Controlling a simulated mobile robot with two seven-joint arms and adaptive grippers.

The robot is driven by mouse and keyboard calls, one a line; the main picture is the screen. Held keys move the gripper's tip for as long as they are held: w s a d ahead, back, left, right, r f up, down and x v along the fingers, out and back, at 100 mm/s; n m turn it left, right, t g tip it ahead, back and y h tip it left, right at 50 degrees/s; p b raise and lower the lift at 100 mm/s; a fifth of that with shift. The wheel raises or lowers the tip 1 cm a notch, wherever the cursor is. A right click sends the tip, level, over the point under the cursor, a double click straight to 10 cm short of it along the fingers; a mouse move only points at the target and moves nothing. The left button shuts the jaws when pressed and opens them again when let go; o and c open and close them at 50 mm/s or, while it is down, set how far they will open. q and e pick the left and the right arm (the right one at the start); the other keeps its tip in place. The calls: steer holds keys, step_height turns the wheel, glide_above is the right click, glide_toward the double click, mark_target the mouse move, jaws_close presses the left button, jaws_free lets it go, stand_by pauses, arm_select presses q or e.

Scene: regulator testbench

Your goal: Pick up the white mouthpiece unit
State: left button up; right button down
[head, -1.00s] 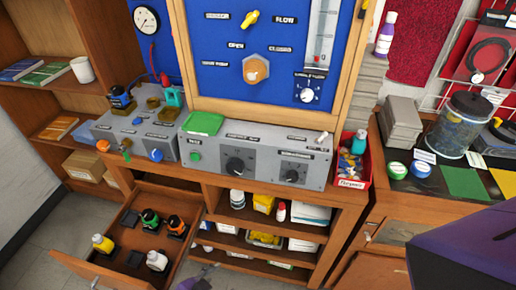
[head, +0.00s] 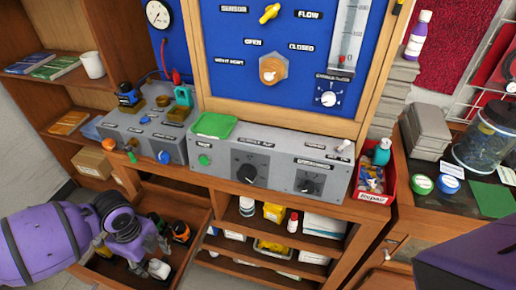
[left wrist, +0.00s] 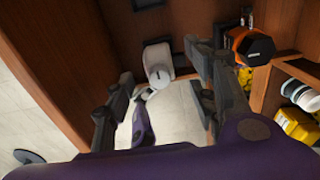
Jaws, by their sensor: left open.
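The white mouthpiece unit (head: 160,268) stands in the open drawer, partly hidden by my left gripper. It also shows in the left wrist view as a white rounded body (left wrist: 158,62), between the two fingers from that camera. My left gripper (head: 150,254) is open and empty, pointing down over the drawer close to the unit. I cannot tell whether a finger touches it. An orange-and-black unit (head: 181,231) sits behind it in the drawer, at the right in the left wrist view (left wrist: 252,46). My right gripper is out of view.
The wooden drawer (head: 190,203) has walls close around the gripper. The cabinet shelves (head: 262,234) with bottles and boxes stand right beside it. Above are the grey control box (head: 270,170) and a red bin (head: 375,185).

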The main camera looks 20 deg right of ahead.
mark_target(158, 269)
arm_select(q)
steer(key=f, duration=0.6)
steer(key=shift+s+d+f, duration=0.2)
steer(key=shift+s+f, duration=0.1)
steer(key=shift+f, duration=0.05)
jaws_close()
